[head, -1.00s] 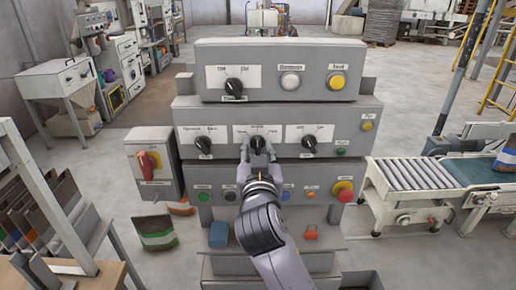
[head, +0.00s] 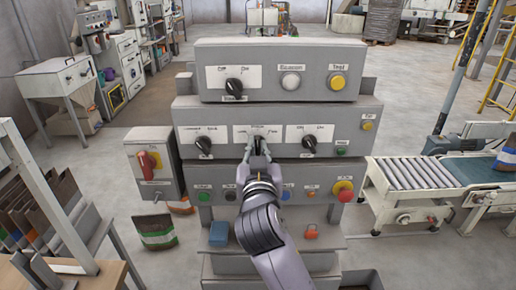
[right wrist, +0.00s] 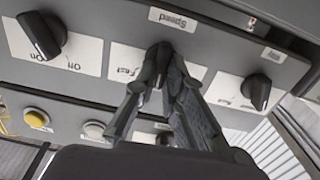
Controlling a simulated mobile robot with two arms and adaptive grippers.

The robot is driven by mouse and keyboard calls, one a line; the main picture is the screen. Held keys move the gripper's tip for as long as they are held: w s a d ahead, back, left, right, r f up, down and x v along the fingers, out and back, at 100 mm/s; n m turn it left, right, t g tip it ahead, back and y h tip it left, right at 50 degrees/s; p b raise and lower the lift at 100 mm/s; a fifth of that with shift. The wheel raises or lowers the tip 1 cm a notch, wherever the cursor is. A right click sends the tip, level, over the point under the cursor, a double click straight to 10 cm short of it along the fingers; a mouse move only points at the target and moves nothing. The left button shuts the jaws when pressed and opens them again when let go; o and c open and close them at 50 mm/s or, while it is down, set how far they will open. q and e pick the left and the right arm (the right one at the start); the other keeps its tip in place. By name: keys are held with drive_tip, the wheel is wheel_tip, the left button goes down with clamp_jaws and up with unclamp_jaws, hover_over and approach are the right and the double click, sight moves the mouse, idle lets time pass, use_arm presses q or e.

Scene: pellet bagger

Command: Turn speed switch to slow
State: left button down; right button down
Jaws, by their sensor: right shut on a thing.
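The speed switch is a black knob (right wrist: 157,62) on a white plate in the middle of the grey panel's central row, marked "Speed" (right wrist: 173,18). "Fast" (right wrist: 126,71) is readable on one side of it in the right wrist view; the other side's word is hidden by a finger. My right gripper (right wrist: 160,75) has its two fingers on either side of the knob, shut on it. In the head view the right gripper (head: 258,148) covers most of the knob. The knob's exact pointing is hard to tell. My left gripper is not in view.
Black knobs stand left (head: 203,145) and right (head: 309,144) of the speed switch. A selector (head: 233,88) and white and yellow buttons (head: 337,83) are above. A red emergency button (head: 344,191) sits lower right. A roller conveyor (head: 405,173) stands at the right.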

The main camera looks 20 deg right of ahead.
drive_tip(key=n+p, duration=0.3)
drive_tip(key=n, duration=0.1)
drive_tip(key=shift+a+r+p, duration=0.1)
drive_tip(key=shift+r+p, duration=0.1)
drive_tip(key=shift+p, duration=0.2)
drive_tip(key=n+p, duration=0.1)
drive_tip(key=n, duration=0.1)
drive_tip(key=shift+n+p, duration=0.4)
drive_tip(key=shift+a+f+n+p, duration=0.15)
drive_tip(key=shift+n+p, duration=0.6)
drive_tip(key=shift+n, duration=0.45)
drive_tip(key=shift+f, duration=0.1)
drive_tip(key=c, duration=1.7)
unclamp_jaws()
drive_tip(key=shift+o, duration=0.2)
